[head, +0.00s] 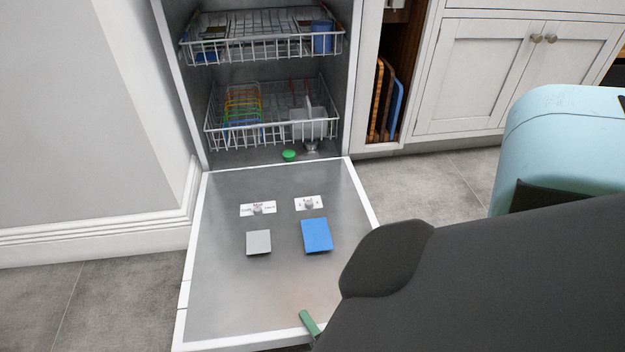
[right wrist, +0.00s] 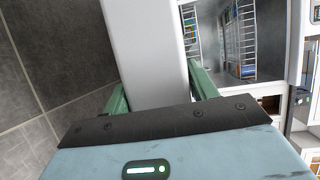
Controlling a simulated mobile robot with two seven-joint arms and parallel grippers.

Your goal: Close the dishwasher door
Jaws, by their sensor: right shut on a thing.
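The dishwasher door (head: 215,285) hangs wide open, its grey inner face up, low above the floor in the head view. My right gripper (head: 309,322) is at the door's outer edge; one green finger shows over the inner face, and my dark arm hides the rest. In the right wrist view my right gripper (right wrist: 158,85) has its two green fingers on either side of the white door edge (right wrist: 146,45) and is shut on it. My left gripper is not in view.
The dishwasher's upper rack (head: 225,50) and lower rack (head: 255,130) sit inside the cavity, holding dishes. A white wall is at the left. White cabinets (head: 475,80) and upright boards (head: 385,100) stand at the right. Grey floor tiles (head: 120,300) are clear beside the door.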

